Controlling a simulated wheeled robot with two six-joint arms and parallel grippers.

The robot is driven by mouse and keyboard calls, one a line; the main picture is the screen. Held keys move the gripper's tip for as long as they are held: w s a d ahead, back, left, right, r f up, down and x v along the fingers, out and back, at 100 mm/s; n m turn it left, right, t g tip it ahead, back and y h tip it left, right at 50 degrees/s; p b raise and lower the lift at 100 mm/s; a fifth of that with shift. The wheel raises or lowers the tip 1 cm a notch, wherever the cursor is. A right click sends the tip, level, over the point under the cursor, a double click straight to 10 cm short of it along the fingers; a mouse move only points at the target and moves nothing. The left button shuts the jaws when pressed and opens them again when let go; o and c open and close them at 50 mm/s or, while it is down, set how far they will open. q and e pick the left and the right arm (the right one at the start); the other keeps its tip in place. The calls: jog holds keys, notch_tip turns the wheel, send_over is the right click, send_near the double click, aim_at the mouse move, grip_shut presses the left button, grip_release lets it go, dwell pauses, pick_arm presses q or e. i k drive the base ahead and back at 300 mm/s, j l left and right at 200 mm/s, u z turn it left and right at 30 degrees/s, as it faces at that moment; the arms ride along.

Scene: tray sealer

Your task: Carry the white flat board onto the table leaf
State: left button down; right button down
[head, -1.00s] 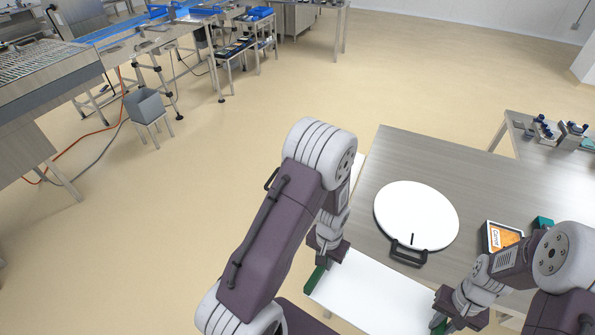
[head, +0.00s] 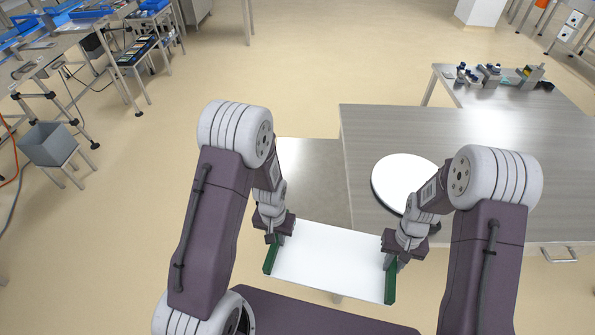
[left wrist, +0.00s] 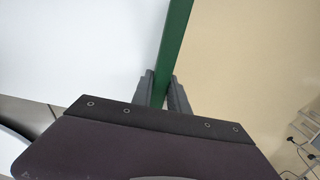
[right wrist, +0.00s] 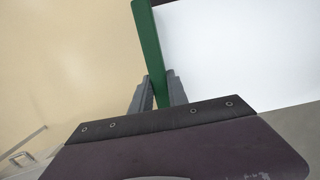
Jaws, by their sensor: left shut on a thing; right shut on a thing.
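The white flat board (head: 330,260) has a green strip along each of its two ends. It is held between my two grippers, roughly level, in front of my body. My left gripper (head: 272,240) is shut on the left green strip, also seen in the left wrist view (left wrist: 164,88). My right gripper (head: 391,263) is shut on the right green strip, also seen in the right wrist view (right wrist: 160,90). The table leaf (head: 312,180) is a plain grey surface left of the main table, just beyond the board. The board hides its near part.
The grey table (head: 470,140) carries a white round disc (head: 400,180), partly behind my right arm. A side table (head: 510,90) with small devices stands at the back right. A grey bin on a stand (head: 48,143) is at far left. The leaf's visible top is clear.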

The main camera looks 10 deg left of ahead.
aim_at(309, 177)
jog(key=i+j, duration=0.8)
jog(key=i, duration=0.2)
jog(key=l+z, duration=0.05)
